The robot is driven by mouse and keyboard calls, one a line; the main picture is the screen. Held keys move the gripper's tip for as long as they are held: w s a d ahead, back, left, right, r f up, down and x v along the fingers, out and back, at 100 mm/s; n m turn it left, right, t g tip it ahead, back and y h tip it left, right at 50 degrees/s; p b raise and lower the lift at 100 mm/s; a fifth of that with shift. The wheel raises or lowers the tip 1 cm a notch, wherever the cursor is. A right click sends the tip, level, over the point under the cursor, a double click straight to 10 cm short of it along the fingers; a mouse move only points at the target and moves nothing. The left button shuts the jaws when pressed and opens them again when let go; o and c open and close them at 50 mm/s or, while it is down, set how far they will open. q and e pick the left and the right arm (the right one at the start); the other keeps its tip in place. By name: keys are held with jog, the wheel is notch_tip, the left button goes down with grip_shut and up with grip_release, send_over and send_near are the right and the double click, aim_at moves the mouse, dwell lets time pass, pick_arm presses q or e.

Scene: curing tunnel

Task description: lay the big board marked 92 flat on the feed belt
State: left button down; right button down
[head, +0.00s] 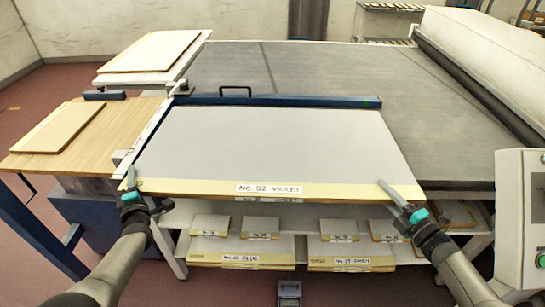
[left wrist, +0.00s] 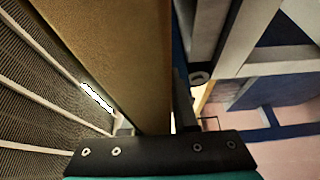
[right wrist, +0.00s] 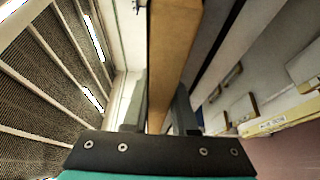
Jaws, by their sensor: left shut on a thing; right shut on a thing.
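The big board (head: 270,145), pale on top with a yellow front strip labelled "No. 92 VIOLET", is roughly level in the head view. It covers the near part of the grey feed belt (head: 310,68), its far edge by a blue bar (head: 275,101). Whether it touches the belt cannot be told. My left gripper (head: 131,186) is shut on its near left corner; my right gripper (head: 402,203) is shut on its near right end. The board's brown edge runs between the fingers in the left wrist view (left wrist: 110,60) and right wrist view (right wrist: 172,70).
Below the board, a shelf holds several smaller labelled boards (head: 352,262). At left, a wooden side table (head: 70,155) carries a plain board (head: 55,127). A white stand (head: 185,62) holds another. A control box (head: 522,220) is at right. The belt beyond the blue bar is clear.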

pick_arm(q)
jog(key=shift+w+a+f+b, duration=0.15)
jog(key=shift+f+b, duration=0.35)
jog(key=shift+b, duration=0.45)
pick_arm(e)
jog(key=shift+w+f+y, duration=0.25)
jog(key=shift+f+y, duration=0.05)
jog(key=shift+f, duration=0.1)
pick_arm(q)
jog(key=c, duration=1.2)
grip_release()
jog(key=shift+f, duration=0.45)
pick_arm(e)
jog(key=c, duration=1.2)
grip_release()
jog(key=shift+s+f, duration=0.15)
jog(key=shift+f, duration=0.25)
pick_arm(q)
jog(key=o, duration=0.5)
jog(key=shift+r, duration=0.15)
pick_arm(e)
jog(key=o, duration=0.5)
jog(key=shift+s, duration=0.1)
pick_arm(q)
jog(key=shift+s+d, duration=0.25)
jog(key=shift+s, duration=0.05)
jog(key=shift+v, duration=3.8)
pick_arm(e)
jog(key=v, duration=0.8)
